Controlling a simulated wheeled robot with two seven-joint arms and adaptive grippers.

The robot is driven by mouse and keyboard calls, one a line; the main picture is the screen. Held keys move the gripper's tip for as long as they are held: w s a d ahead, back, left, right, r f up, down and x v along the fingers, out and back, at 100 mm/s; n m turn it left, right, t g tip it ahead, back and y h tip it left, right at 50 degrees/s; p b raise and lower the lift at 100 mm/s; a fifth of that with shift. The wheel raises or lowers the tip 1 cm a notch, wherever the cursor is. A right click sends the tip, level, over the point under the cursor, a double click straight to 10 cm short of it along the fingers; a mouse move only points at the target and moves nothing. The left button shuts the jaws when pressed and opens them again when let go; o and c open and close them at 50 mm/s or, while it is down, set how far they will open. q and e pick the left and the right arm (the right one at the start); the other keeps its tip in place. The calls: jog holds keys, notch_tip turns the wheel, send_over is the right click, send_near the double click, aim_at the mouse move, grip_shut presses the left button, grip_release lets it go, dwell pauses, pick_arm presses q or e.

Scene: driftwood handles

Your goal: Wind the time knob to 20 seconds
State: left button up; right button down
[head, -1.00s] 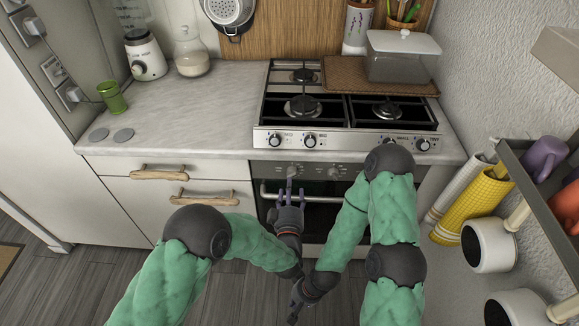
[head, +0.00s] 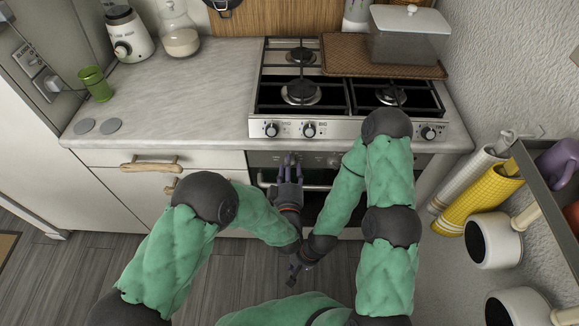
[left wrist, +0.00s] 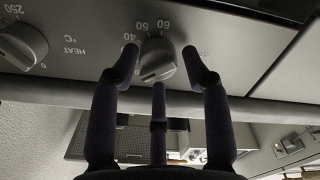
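The time knob (left wrist: 158,62) is a round grey knob on the oven panel in the left wrist view, with 40, 50 and 60 readable around it. My left gripper (left wrist: 161,58) is open, with one dark finger on each side of the knob and a third finger below. The left finger is close to the knob's edge; a gap shows on the right, and contact cannot be told. In the head view my left gripper (head: 289,160) is at the oven panel and hides the knob. My right gripper (head: 293,272) is low in front of the oven; its fingers are unclear.
A heat knob (left wrist: 22,46) sits left of the time knob in the left wrist view. The oven handle bar (left wrist: 70,94) runs just below the panel. The gas hob (head: 345,95) is above the oven. Mugs and a rack (head: 545,190) stand at the right.

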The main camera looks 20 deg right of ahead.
pick_arm(q)
jog(key=c, duration=0.6)
jog(key=shift+o, duration=0.2)
jog(key=shift+w+r, duration=0.1)
jog(key=shift+r+m, duration=0.1)
jog(key=shift+m, duration=0.5)
jog(key=o, duration=1.1)
jog(key=shift+a, duration=0.1)
jog(key=shift+o, duration=0.2)
